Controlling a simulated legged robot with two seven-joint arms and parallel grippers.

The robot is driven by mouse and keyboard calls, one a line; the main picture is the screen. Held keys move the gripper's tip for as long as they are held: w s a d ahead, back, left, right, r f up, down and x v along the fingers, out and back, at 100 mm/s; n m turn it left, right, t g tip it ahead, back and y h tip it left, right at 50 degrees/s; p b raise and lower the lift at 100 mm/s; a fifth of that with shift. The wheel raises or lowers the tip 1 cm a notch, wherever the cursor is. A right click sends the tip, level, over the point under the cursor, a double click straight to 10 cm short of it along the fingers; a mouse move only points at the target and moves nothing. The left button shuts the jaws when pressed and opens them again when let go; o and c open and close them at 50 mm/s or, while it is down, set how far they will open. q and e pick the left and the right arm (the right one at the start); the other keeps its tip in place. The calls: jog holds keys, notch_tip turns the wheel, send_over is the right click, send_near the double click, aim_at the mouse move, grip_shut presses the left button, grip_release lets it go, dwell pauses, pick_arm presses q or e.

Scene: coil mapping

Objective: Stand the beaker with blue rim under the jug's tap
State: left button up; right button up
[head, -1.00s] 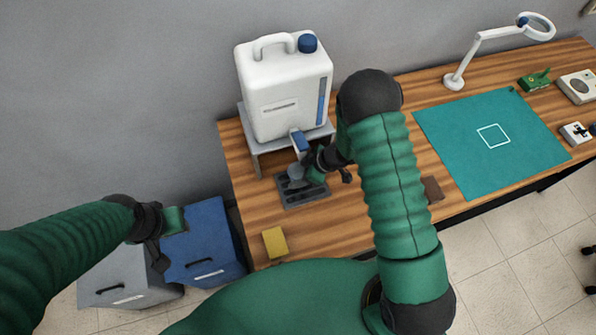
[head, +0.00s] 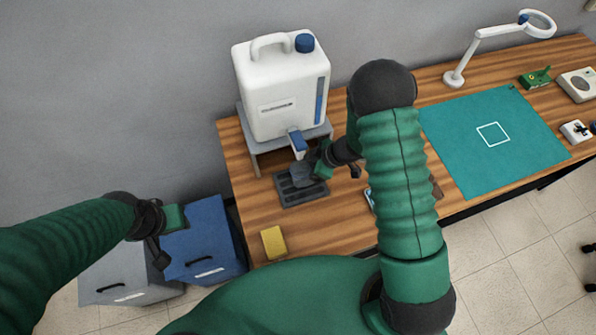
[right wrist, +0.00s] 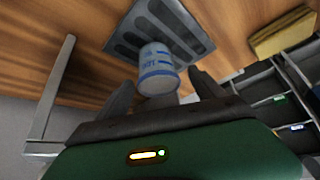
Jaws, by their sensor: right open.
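The white jug (head: 283,95) with a blue cap stands on a grey stand, its blue-handled tap (head: 298,143) facing the front. Below the tap lies a dark slotted tray (head: 290,196). In the right wrist view the pale beaker with blue bands (right wrist: 158,70) is over the slotted tray (right wrist: 125,38), between the fingers of my open right gripper (right wrist: 164,92). I cannot tell whether the fingers touch it. In the head view my right gripper (head: 312,172) is over the tray and mostly hides the beaker. My left gripper (head: 158,240) hangs by the blue bin, its jaws unclear.
A yellow sponge-like block (head: 273,242) lies at the table's front left. A teal mat (head: 490,165) covers the table right of my arm, with a magnifier lamp (head: 453,80) behind it. A blue bin (head: 205,235) and a grey bin (head: 120,270) stand left of the table.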

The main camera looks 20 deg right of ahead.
jog(key=d+r+m+t+h, duration=0.2)
jog(key=d+r+m+h, duration=0.15)
jog(key=r, duration=0.45)
jog(key=d+r+m+t+h, duration=0.1)
jog(key=d+r+m+h, duration=0.1)
jog(key=d+r, duration=0.35)
pick_arm(q)
jog(key=shift+s+d+r, duration=0.1)
jog(key=shift+d+r, duration=0.05)
jog(key=shift+r, duration=0.15)
pick_arm(e)
jog(key=s+a+r+m+g, duration=0.2)
jog(key=s+m, duration=0.1)
jog(key=s, duration=0.4)
jog(key=s+a+r+m+g, duration=0.1)
jog(key=s+a+r+m, duration=0.1)
jog(key=s, duration=0.5)
jog(key=shift+a+r+m+g, duration=0.15)
jog(key=shift+a+m+g, duration=0.3)
jog(key=shift+a, duration=0.3)
jog(key=shift+w, duration=0.1)
pick_arm(q)
jog(key=shift+s, duration=0.1)
